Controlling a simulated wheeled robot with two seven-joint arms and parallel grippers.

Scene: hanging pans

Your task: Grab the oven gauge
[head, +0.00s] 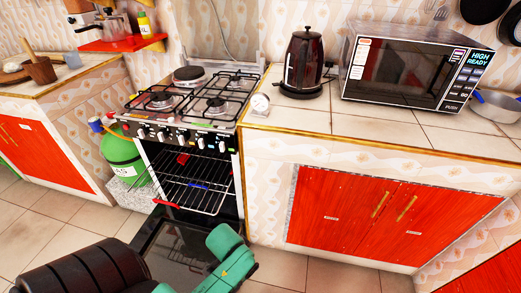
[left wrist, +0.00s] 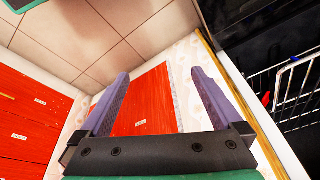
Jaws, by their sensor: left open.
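The oven gauge (head: 260,103) is a small white round dial standing on the tiled counter just right of the stove, near the counter's front edge. It does not show in the left wrist view. My left arm reaches in low at the bottom of the head view, below the counter and in front of the open oven. My left gripper (left wrist: 160,73) is open and empty in the left wrist view, with a red cabinet door behind its fingers. Its fingers are not visible in the head view. My right gripper is not in view.
The stove (head: 190,125) has its oven door (head: 165,250) open downward, with a wire rack (head: 190,180) inside. A dark kettle (head: 303,62) and a microwave (head: 412,68) stand behind and right of the gauge. The counter front is clear. A green gas cylinder (head: 122,157) is left of the stove.

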